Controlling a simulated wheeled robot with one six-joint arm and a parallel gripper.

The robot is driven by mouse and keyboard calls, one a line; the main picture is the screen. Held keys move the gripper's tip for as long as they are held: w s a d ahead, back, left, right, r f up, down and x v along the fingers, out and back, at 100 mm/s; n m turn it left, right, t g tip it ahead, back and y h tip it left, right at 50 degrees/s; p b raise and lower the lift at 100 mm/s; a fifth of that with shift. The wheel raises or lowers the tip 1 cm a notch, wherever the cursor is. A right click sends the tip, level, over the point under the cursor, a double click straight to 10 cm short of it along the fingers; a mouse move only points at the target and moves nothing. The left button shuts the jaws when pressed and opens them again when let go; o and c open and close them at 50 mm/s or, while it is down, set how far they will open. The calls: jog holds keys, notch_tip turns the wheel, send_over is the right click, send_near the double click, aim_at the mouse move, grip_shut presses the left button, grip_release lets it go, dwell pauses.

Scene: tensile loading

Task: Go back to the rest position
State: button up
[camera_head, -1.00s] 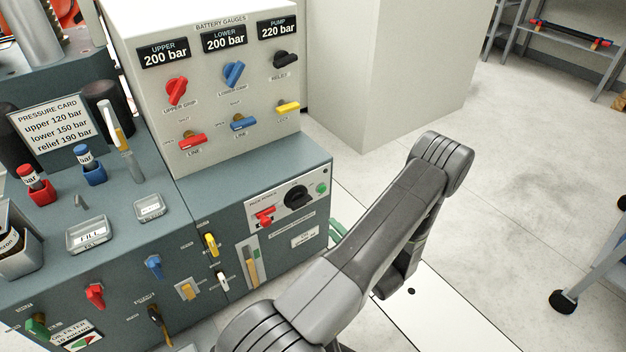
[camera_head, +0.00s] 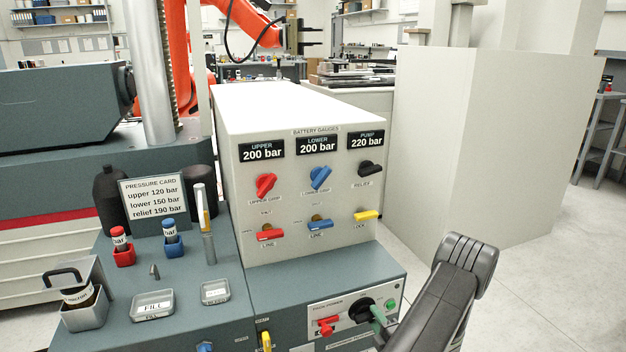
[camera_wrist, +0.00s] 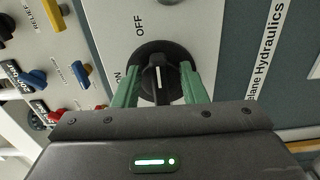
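My gripper (camera_wrist: 158,88) has green fingers and is at the black rotary knob (camera_wrist: 156,62) on the pump power panel. In the wrist view one finger is on each side of the knob's handle, with a gap showing on both sides, so it looks open. OFF is printed above the knob and ON to its left. In the head view a green finger (camera_head: 378,314) shows in front of the panel beside the black knob (camera_head: 361,305). The rest of my gripper is hidden by my arm or out of frame.
A red switch (camera_head: 327,326) is left of the knob. The gauge box (camera_head: 290,205) with coloured valve handles stands above. On the bench are a pressure card (camera_head: 153,200), red (camera_head: 123,255) and blue (camera_head: 173,245) holders and trays. Open floor (camera_head: 540,290) lies to the right.

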dwell(0.3)
jog(key=p+v, duration=0.2)
jog(key=v, duration=1.2)
jog(key=w+a+n+b, duration=0.1)
jog(key=w+a+n, duration=0.1)
jog(key=w, duration=0.4)
jog(key=w+a+n+b, duration=0.2)
jog(key=w+a, duration=0.1)
jog(key=w, duration=0.4)
jog(key=shift+r+n, duration=0.4)
jog(key=shift+r, duration=0.05)
